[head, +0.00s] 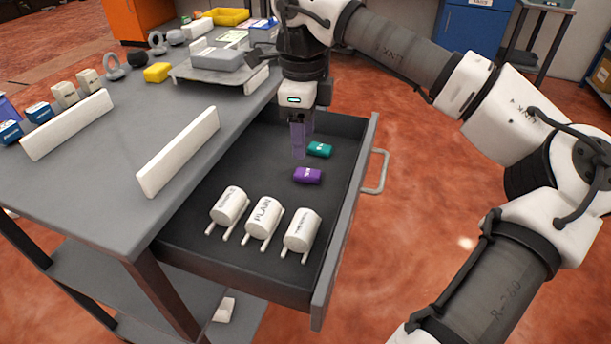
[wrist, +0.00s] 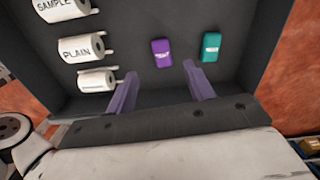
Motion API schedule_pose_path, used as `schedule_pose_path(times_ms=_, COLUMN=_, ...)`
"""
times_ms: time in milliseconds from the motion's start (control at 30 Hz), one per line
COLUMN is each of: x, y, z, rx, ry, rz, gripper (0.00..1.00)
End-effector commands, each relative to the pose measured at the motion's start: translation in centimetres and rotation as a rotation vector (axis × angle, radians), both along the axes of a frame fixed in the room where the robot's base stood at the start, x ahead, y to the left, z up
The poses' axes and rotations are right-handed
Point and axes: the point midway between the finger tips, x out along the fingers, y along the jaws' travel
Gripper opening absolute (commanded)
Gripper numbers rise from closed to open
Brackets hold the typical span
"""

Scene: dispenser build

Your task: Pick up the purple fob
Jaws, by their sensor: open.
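The purple fob (head: 308,175) lies flat on the dark floor of the open drawer (head: 185,243). A teal fob (head: 320,149) lies a little behind it in the head view. My gripper (head: 299,150) points down into the drawer, its fingers apart with nothing between them. In the wrist view the purple fob (wrist: 162,52) lies beyond the fingertips, near the left finger and slightly inside it. The teal fob (wrist: 211,47) lies to its right, beyond the right finger. My gripper (wrist: 166,80) is open and touches neither fob in that view.
Three white labelled rolls (head: 264,218) on small stands fill the drawer's front part. The drawer's right wall and handle (head: 376,172) are close to the fobs. Two white upright panels (head: 178,150) and a scale-like tray (head: 222,75) stand on the grey worktop.

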Motion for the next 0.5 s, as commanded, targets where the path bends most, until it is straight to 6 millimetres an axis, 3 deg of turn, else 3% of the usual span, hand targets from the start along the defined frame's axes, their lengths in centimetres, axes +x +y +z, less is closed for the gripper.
schedule_pose_path(times_ms=100, x=0.0, y=0.0, z=-1.9, rx=0.001, ry=0.000, rz=0.000, gripper=0.53)
schedule_pose_path(times_ms=367, x=0.0, y=-0.1, z=-3.3, rx=0.002, ry=0.001, rz=-0.001, gripper=0.53)
schedule_pose_path(times_ms=500, x=0.1, y=-0.4, z=-5.3, rx=0.004, ry=0.002, rz=0.000, gripper=0.53)
